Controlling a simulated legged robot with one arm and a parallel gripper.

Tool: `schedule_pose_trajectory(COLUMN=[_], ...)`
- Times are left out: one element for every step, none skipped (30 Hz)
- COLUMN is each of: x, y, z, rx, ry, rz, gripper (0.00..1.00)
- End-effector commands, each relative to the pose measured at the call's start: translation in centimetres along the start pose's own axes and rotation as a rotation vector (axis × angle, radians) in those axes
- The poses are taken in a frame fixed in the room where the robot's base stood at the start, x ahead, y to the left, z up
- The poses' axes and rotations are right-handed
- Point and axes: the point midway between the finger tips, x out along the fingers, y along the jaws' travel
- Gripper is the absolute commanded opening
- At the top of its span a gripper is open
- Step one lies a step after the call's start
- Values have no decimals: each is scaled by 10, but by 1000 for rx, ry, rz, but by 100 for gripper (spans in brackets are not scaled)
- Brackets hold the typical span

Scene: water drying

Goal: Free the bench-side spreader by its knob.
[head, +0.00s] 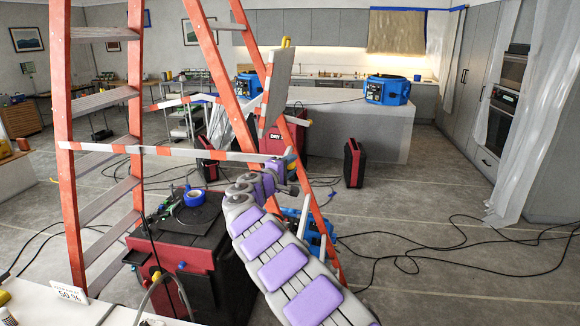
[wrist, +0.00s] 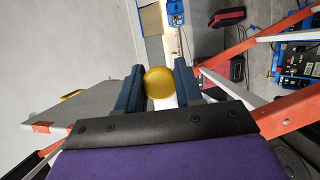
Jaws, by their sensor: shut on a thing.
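The orange stepladder (head: 207,65) stands open in the head view. A red-and-white striped bar (head: 170,152) runs level across its near side, and its right end reaches my gripper (head: 289,163). A second striped bar (head: 185,102) lies behind it, bent upward in the middle. In the wrist view, my gripper (wrist: 160,84) has its two blue fingers on either side of a round yellow knob (wrist: 159,81) and is shut on it. A pale part shows just behind the knob. The head view does not show the knob clearly behind my fingers.
A grey panel with a yellow top (head: 275,90) stands by the right rail. A red-and-black case (head: 175,250) with cables and blue tape is below my arm. A white bench edge (head: 30,300) with a 50 % sign is lower left. Black cables (head: 420,262) cross the floor.

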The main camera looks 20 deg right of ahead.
Motion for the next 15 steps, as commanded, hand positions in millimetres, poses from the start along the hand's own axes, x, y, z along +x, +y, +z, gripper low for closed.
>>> schedule_pose_trajectory(x=[0, 0, 0, 0, 0, 0, 0, 0, 0, 0, 0, 0, 0, 0, 0], y=[-2, -2, -2, -2, -2, -2, -2, -2, -3, -4, -5, -8, -10, -13, -17], z=[0, 0, 0, 0, 0, 0, 0, 0, 0, 0, 0, 0, 0, 0, 0], rx=[-1, -2, -2, -2, -2, -2, -2, -2, -1, 1, 6, 15, 25, 37, 56], ry=[0, 0, 0, 0, 0, 0, 0, 0, 0, 0, 0, 0, -1, -1, -1], rz=[-3, -3, -3, -3, -3, -3, -4, -4, -4, -5, -7, -11, -14, -19, -27], gripper=[0, 0, 0, 0, 0, 0, 0, 0, 0, 0, 0, 0, 0, 0, 0])
